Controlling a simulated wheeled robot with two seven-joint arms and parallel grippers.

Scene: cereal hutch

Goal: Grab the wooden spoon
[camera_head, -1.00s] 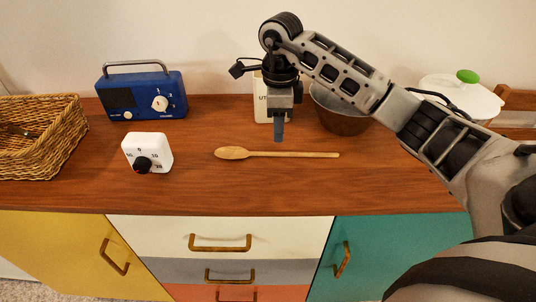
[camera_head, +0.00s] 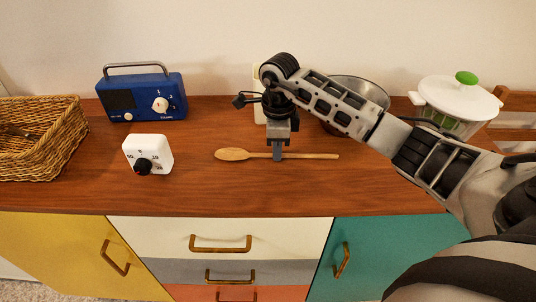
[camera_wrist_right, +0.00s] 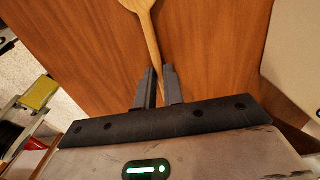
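The wooden spoon (camera_head: 234,154) lies flat on the wooden top of the cabinet, its bowl to the left and its handle to the right. My right gripper (camera_head: 278,157) points straight down at the handle near its middle. In the right wrist view the spoon (camera_wrist_right: 147,28) runs between the two fingers (camera_wrist_right: 159,72). The gap between them is narrow and the handle fills it, so the gripper looks shut on the handle. Part of the handle is hidden by the fingers. My left gripper is not in view.
A white timer (camera_head: 158,146) and a blue radio (camera_head: 172,105) stand to the left, with a wicker basket (camera_head: 75,128) at the far left. Behind my right arm are a metal bowl (camera_head: 372,88), a partly hidden white canister (camera_head: 258,110) and a white lidded pot (camera_head: 440,97).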

